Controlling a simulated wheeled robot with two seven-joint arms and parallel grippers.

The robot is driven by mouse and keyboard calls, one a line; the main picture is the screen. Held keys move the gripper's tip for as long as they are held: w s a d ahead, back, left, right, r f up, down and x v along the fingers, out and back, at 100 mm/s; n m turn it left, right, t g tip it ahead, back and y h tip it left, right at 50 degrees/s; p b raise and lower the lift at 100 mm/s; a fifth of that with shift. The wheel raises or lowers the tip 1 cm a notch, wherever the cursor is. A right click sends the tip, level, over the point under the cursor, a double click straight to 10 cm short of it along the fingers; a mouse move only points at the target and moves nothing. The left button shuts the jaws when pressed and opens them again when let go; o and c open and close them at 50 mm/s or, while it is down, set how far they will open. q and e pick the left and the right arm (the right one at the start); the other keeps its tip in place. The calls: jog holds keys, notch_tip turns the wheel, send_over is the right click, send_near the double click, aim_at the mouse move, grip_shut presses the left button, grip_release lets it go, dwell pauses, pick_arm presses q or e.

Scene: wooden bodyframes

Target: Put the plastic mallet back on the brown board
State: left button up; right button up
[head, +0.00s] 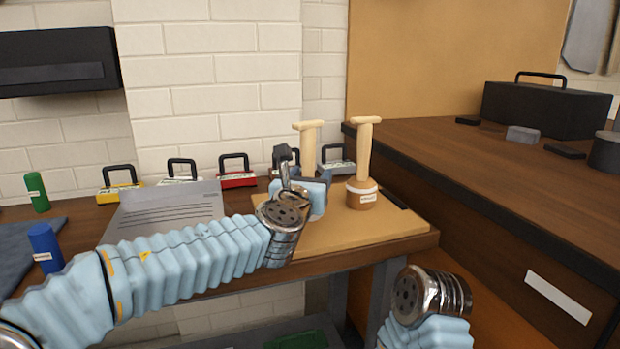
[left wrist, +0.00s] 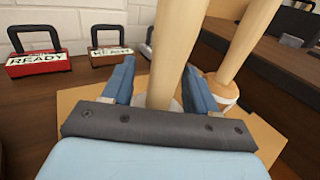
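A mallet with a pale wooden handle (head: 308,150) stands upright at the back of the brown board (head: 385,232). Its head is mostly hidden behind my left gripper (head: 318,190); a pale grey part shows low in the left wrist view. There its handle (left wrist: 180,50) rises between my two blue fingers (left wrist: 160,85). The fingers are apart, with a gap visible beside the handle. A second mallet with a brown, white-banded head (head: 361,195) stands upright on the board to the right; it also shows in the left wrist view (left wrist: 222,90). My right gripper is out of view.
Red (head: 237,178) and yellow (head: 119,192) handled blocks line the wall. A grey sloped panel (head: 170,210), a green cylinder (head: 37,192) and a blue cylinder (head: 45,247) stand left. A higher dark counter (head: 480,170) bounds the right.

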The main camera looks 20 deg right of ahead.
pick_arm(q)
jog(key=shift+r+p, duration=0.3)
jog(key=b+v, duration=0.3)
jog(key=v, duration=0.8)
jog(key=shift+f, duration=0.15)
jog(key=shift+s+a, duration=0.25)
jog(key=shift+s, duration=0.15)
